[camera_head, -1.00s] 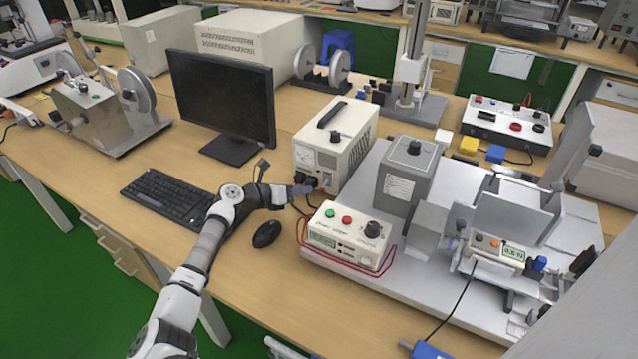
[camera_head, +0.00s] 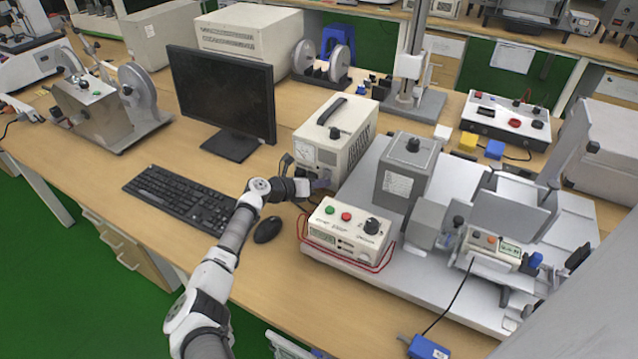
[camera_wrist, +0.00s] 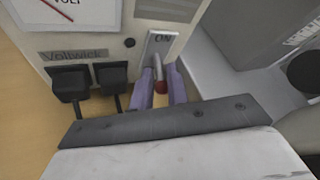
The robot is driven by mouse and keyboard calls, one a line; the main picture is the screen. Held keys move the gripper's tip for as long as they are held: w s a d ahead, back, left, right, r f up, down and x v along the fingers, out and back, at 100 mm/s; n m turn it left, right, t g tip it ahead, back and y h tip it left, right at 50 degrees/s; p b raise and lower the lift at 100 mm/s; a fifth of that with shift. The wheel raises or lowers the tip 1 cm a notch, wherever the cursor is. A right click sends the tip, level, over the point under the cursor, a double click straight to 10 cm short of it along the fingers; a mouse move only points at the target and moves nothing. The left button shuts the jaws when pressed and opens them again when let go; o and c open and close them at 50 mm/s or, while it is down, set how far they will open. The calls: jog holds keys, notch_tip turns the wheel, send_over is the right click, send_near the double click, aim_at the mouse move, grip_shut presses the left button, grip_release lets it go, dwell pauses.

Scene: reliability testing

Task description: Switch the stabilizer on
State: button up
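The stabilizer (camera_head: 341,128) is a cream box with a black top handle and a front meter, standing on the bench right of the monitor. In the wrist view its front panel (camera_wrist: 103,46) shows part of a dial, a "Vollwick" label and two black terminals. Its toggle switch (camera_wrist: 158,68) has a metal lever with a red tip, below the word ON. My gripper (camera_wrist: 161,86) has two purple fingers, one on each side of the lever, with a small gap showing. In the head view my gripper (camera_head: 322,181) is at the stabilizer's lower front and partly hidden.
A white instrument with red leads (camera_head: 345,236) stands just right of my gripper. A grey box (camera_head: 405,178) is behind it on a grey platform. A mouse (camera_head: 267,230) and keyboard (camera_head: 180,197) lie to the left, before the monitor (camera_head: 222,97).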

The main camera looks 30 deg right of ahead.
jog(key=shift+r, duration=0.15)
grip_shut()
jog(key=shift+r+n+g+y+p, duration=0.35)
jog(key=shift+y+p, duration=0.2)
jog(key=shift+y, duration=0.35)
jog(key=y, duration=0.1)
jog(key=r+g+y, duration=0.1)
jog(key=shift+w+d+n+y, duration=0.15)
jog(key=shift+n+y, duration=0.2)
jog(key=shift+y, duration=0.05)
jog(key=shift+w+d+r+n+g+y+b, duration=0.1)
jog(key=shift+n+g+y+b, duration=0.15)
jog(key=shift+y+b, duration=0.3)
jog(key=shift+d+n+g+y+b, duration=0.1)
jog(key=shift+n+g+y+b, duration=0.1)
jog(key=shift+y+b, duration=0.3)
jog(key=y+b, duration=0.1)
jog(key=g+b, duration=0.1)
jog(key=b, duration=0.1)
jog(key=shift+d+r+n+y, duration=0.1)
jog(key=shift+r+n+y, duration=0.15)
jog(key=shift+r+y, duration=0.15)
